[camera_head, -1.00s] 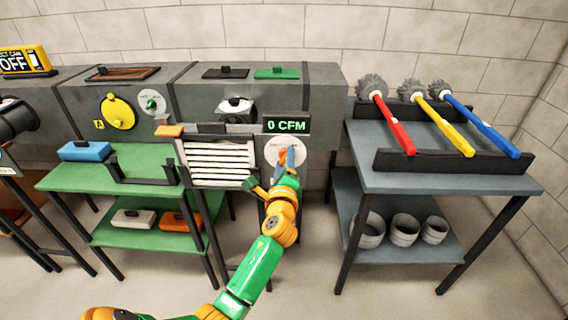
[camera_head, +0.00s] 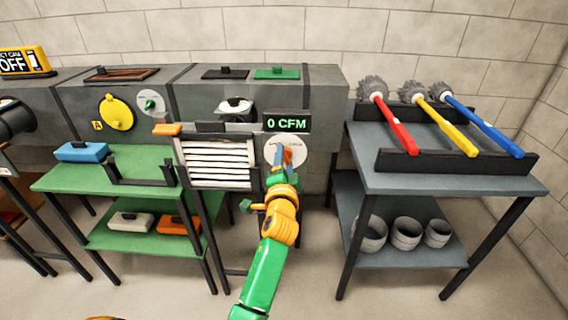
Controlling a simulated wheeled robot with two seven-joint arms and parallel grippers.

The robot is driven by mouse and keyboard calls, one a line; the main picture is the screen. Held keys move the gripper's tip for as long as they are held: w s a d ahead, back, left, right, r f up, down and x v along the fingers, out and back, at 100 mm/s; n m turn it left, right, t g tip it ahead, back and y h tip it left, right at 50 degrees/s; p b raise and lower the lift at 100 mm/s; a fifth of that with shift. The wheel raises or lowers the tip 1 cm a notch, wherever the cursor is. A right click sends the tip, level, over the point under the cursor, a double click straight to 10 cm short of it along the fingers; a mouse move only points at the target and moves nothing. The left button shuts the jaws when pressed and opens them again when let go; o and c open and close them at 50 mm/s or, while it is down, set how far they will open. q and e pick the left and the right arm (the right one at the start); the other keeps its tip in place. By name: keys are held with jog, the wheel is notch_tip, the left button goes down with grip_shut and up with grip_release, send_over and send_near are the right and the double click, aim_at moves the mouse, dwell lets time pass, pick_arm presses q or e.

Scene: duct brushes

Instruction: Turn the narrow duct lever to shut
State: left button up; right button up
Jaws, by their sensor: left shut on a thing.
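A round white dial plate (camera_head: 299,151) with small lettering is on the front of the grey duct, just below a black display (camera_head: 287,123) reading "0 CFM" in green. My left gripper (camera_head: 284,155) is at the left part of this plate, shut on the lever there. The orange and blue fingers and wrist hide most of the lever, so its exact angle cannot be told. Another white plate with a small green lever (camera_head: 151,102) is farther left on the duct, apart from my gripper. My right gripper is not in view.
A white slatted grille (camera_head: 217,162) is left of my wrist. A green table (camera_head: 130,160) stands at left with a blue block (camera_head: 82,151). A grey table (camera_head: 440,177) at right holds red, yellow and blue brushes. Floor between the tables is open.

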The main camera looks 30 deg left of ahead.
pick_arm(q)
jog(key=shift+n, duration=1.9)
jog(key=shift+r, duration=0.1)
jog(key=o, duration=1.4)
jog(key=shift+d, duration=0.15)
jog(key=shift+c, duration=0.2)
